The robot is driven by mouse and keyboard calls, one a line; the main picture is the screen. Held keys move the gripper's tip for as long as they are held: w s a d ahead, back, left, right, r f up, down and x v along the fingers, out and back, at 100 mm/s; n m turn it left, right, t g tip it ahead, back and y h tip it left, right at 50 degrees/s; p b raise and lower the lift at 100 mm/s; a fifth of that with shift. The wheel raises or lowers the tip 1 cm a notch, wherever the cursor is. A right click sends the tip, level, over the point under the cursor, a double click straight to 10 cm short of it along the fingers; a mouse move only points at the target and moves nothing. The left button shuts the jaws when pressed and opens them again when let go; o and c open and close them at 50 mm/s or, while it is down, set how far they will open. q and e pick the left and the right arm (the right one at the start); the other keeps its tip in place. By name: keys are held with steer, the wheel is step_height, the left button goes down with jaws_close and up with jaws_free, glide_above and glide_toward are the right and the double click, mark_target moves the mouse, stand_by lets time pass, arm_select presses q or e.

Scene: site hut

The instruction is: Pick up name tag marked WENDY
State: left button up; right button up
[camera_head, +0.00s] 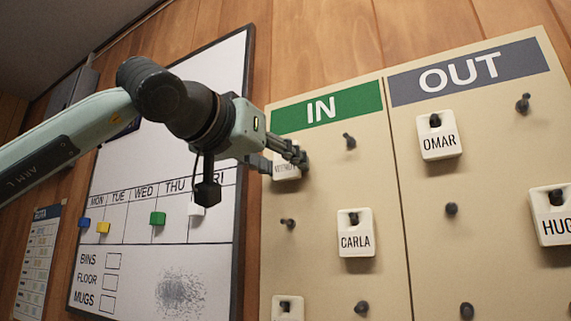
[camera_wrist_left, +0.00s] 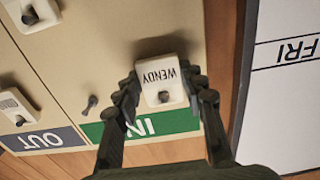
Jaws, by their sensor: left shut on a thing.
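The white name tag marked WENDY (camera_wrist_left: 160,70) is upside down in the left wrist view, with a dark peg showing at its hole. In the head view the tag (camera_head: 287,171) is at the upper left of the IN side, just below the green strip, its lettering mostly covered by my gripper. My left gripper (camera_wrist_left: 163,88) has one finger on each side of the tag and is shut on it. In the head view the gripper (camera_head: 297,156) reaches in from the left. My right gripper is not in view.
The board's IN side (camera_head: 322,111) also holds the CARLA tag (camera_head: 355,240) and bare pegs. The OUT side (camera_head: 464,73) holds OMAR (camera_head: 438,142) and a partly cut-off HUG tag (camera_head: 553,226). A whiteboard (camera_head: 130,220) with coloured magnets hangs to the left.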

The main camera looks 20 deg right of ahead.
arm_select(q)
steer(key=shift+a, duration=0.1)
stand_by(0.3)
steer(key=shift+b+v, duration=0.4)
steer(key=shift+v, duration=0.65)
steer(key=shift+b+v, duration=0.55)
steer(key=shift+v, duration=1.85)
